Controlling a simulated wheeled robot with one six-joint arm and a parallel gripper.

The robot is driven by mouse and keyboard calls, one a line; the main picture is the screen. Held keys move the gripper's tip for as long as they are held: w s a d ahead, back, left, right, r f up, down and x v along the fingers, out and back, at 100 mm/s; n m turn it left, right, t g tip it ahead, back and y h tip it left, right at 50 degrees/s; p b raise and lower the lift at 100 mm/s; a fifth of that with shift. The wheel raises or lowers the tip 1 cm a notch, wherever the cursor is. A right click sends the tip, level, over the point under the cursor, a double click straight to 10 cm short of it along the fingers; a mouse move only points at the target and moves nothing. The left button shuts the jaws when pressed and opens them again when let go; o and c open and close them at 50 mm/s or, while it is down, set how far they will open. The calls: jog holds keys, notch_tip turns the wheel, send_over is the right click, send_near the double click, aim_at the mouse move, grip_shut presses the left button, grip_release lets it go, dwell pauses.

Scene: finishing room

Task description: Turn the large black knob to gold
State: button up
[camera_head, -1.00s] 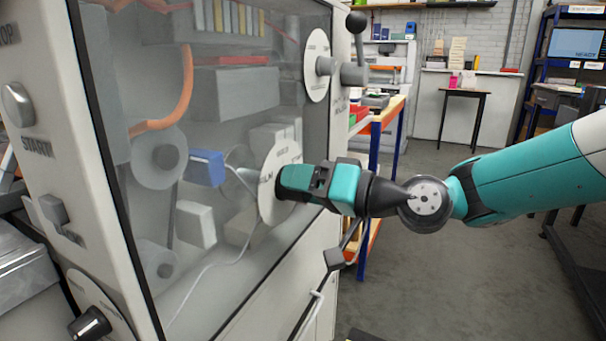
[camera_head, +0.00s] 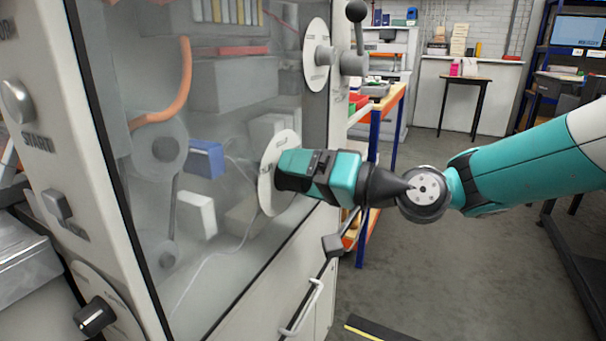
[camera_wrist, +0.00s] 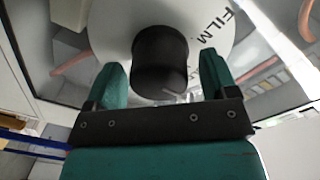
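The large black knob (camera_wrist: 160,62) shows in the wrist view in front of a white round dial (camera_wrist: 112,22). The dial carries printed words; "FILM" is readable, and "gold" cannot be made out. My gripper (camera_wrist: 162,78) is open, with one teal finger on each side of the knob and narrow gaps visible between. In the head view my gripper (camera_head: 281,170) reaches to the white dial (camera_head: 267,178) on the machine's glass front. The knob is hidden behind the gripper there.
A smaller black knob (camera_head: 95,316) sits on a dial at lower left. A grey knob on another dial (camera_head: 317,55) and a ball-topped lever (camera_head: 357,20) are above. A grey-ended lever (camera_head: 335,244) and a white handle (camera_head: 304,308) lie below my gripper. Open floor is at right.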

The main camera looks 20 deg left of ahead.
dwell(0.3)
jog(key=s+d+b, duration=0.1)
jog(key=d, duration=1.6)
jog(key=shift+s+d+r+b, duration=0.2)
jog(key=shift+s+r+b, duration=0.05)
jog(key=shift+s+b, duration=0.15)
jog(key=s+d+f+g+h, duration=0.1)
jog(key=s+d+f+h, duration=0.3)
jog(key=s+d+h, duration=0.4)
jog(key=s+d+f+g+h, duration=0.1)
jog(key=s+d+f+h, duration=0.2)
jog(key=s+d+h, duration=0.5)
jog(key=s+a+r+y+p, duration=0.1)
jog(key=s+r+y+p, duration=0.1)
jog(key=r+p, duration=1.7)
jog(key=shift+s+r+y+p, duration=0.3)
jog(key=shift+s+p, duration=0.2)
